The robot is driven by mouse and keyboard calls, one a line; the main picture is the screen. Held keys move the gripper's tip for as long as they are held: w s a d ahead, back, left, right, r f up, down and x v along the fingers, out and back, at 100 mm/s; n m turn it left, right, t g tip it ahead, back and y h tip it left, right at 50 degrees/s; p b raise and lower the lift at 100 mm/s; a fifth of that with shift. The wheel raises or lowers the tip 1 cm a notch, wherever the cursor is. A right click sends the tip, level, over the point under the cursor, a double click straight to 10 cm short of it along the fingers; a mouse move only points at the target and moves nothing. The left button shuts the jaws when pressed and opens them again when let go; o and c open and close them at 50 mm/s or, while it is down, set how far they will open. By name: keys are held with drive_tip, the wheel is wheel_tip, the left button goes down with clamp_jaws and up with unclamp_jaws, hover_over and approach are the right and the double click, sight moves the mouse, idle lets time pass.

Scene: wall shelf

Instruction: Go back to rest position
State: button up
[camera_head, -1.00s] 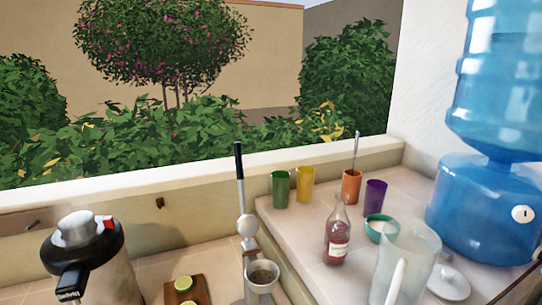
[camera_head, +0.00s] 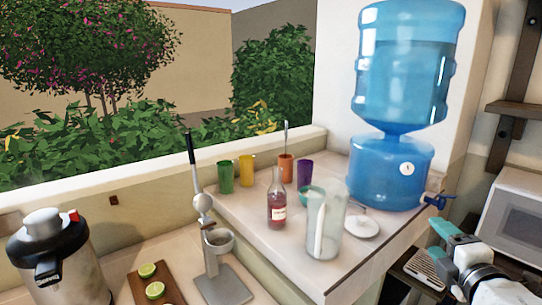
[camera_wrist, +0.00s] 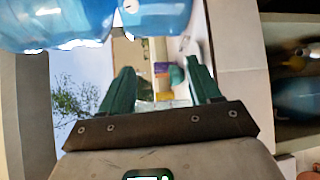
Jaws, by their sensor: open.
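My gripper (camera_wrist: 161,82) shows in the wrist view with its two green fingers apart and nothing held between them. Past the fingers, blurred cups and the blue water bottle appear sideways. In the head view, part of my arm (camera_head: 470,262) is at the lower right, in front of the counter's right end and below the blue water dispenser (camera_head: 390,175). It is clear of the things on the counter.
The counter (camera_head: 258,225) holds a red bottle (camera_head: 277,212), a clear pitcher (camera_head: 328,235), a green cup (camera_head: 226,178) and other cups. A citrus press (camera_head: 222,285), limes (camera_head: 147,270) and a kettle (camera_head: 60,270) are lower left. A microwave (camera_head: 515,215) and wall shelf (camera_head: 515,108) are right.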

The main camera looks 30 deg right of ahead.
drive_tip(key=w+a+f+m+g+y, duration=0.1)
drive_tip(key=a+f+m+g+y, duration=0.15)
drive_tip(key=a+f, duration=0.55)
drive_tip(key=w+a+f+m+g+y, duration=0.1)
drive_tip(key=a+f+m+g+y, duration=0.25)
drive_tip(key=f, duration=0.75)
drive_tip(key=s+a+f+m+g+y, duration=0.3)
drive_tip(key=s+a+f+m+g, duration=0.3)
drive_tip(key=s+a+f, duration=0.7)
drive_tip(key=shift+a+f+m+y, duration=0.4)
drive_tip(key=shift+a+f+m, duration=0.15)
drive_tip(key=shift+a, duration=0.15)
